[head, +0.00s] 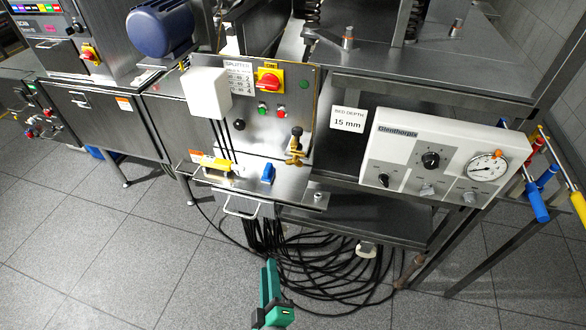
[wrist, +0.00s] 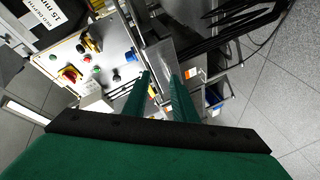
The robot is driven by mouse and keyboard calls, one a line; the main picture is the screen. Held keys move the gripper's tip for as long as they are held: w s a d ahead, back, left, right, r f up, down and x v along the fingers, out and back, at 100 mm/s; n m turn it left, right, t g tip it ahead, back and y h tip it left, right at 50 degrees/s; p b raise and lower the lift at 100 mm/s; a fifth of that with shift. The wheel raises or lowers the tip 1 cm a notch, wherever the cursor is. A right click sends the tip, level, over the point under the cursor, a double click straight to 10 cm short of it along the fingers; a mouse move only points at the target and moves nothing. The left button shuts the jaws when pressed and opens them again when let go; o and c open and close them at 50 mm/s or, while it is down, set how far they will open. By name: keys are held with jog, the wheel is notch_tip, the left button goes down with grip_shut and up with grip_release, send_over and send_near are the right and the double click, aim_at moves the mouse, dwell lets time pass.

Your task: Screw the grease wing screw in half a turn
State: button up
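A small brass fitting with a dark top (head: 296,150) stands at the right of the splitter panel's lower edge. My green gripper (head: 269,272) is low in front of the splitter, well apart from the fitting. In the wrist view my gripper (wrist: 162,78) has its two fingers apart with nothing between them.
The splitter panel (head: 254,128) carries a red-and-yellow switch (head: 269,82). A blue part (head: 268,173) and a yellow part (head: 219,167) sit on the ledge below. Black cables (head: 330,285) lie coiled beneath. A white gauge box (head: 405,135) stands right. Floor at left is clear.

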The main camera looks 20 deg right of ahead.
jog(key=w+d+r+n+h, duration=0.2)
jog(key=w+d+r+h, duration=0.15)
jog(key=w+r, duration=0.35)
jog(key=h, duration=0.4)
send_near(295, 161)
jog(key=x, duration=0.7)
jog(key=shift+g, duration=0.4)
jog(key=shift+w+d+y, duration=0.1)
jog(key=shift+y, duration=0.15)
grip_shut()
